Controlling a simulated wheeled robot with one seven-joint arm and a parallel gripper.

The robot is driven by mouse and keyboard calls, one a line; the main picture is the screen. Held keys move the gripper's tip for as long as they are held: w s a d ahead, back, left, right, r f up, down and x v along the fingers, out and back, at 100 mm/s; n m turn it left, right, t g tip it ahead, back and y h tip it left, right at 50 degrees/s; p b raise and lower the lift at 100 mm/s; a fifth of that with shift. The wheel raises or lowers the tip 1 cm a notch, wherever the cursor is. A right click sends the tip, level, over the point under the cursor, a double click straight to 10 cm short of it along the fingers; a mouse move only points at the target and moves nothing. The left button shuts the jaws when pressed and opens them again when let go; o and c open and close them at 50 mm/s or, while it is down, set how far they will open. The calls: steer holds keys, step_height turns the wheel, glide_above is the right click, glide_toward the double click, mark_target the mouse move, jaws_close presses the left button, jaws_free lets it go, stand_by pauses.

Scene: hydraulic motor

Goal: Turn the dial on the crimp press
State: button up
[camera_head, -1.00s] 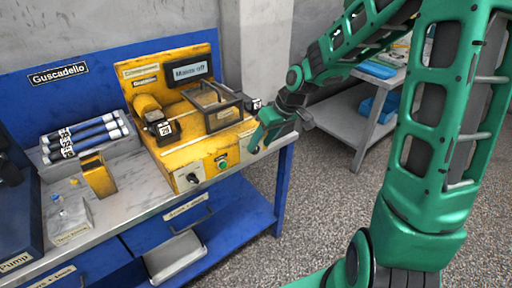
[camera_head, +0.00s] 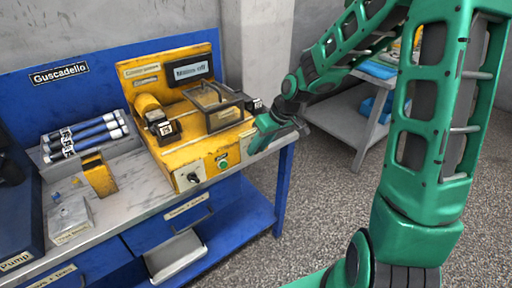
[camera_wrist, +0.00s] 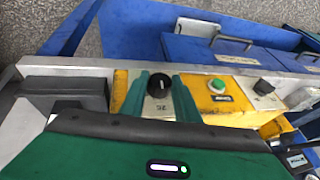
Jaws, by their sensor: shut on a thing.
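The yellow crimp press (camera_head: 168,152) stands on the bench with a display (camera_head: 190,70) whose text ends in "off". Its front panel has a black dial at the left (camera_head: 193,177) and a green button (camera_head: 222,162). My gripper (camera_head: 255,146) is at the right end of this panel. In the wrist view a black dial (camera_wrist: 157,84) with a white pointer mark sits between the two green fingers of my gripper (camera_wrist: 158,92), which is shut on it. In the head view my gripper hides this dial. The green button (camera_wrist: 217,84) and the other dial (camera_wrist: 263,87) lie beside it.
A grey rack of blue tubes (camera_head: 85,140) and a small yellow block (camera_head: 98,176) stand left of the press on the bench top (camera_head: 145,196). A clear-covered frame (camera_head: 215,106) sits on the press. Open floor (camera_head: 310,205) lies right of the bench.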

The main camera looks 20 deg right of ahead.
steer(key=m+y, duration=0.1)
steer(key=y, duration=0.2)
steer(key=d+f+m+g+y, duration=0.1)
steer(key=y, duration=0.3)
steer(key=g+y, duration=0.1)
steer(key=y, duration=0.2)
steer(key=shift+w+d+f+m+y, duration=0.15)
steer(key=shift+w+d+m+y, duration=0.15)
steer(key=shift+m+y, duration=0.1)
stand_by(0.7)
steer(key=o, duration=1)
steer(key=shift+o, duration=0.2)
steer(key=shift+y, duration=0.3)
steer(key=w+v, duration=0.1)
steer(key=v, duration=0.9)
steer(key=shift+s+d, duration=0.4)
steer(key=shift+s, duration=0.1)
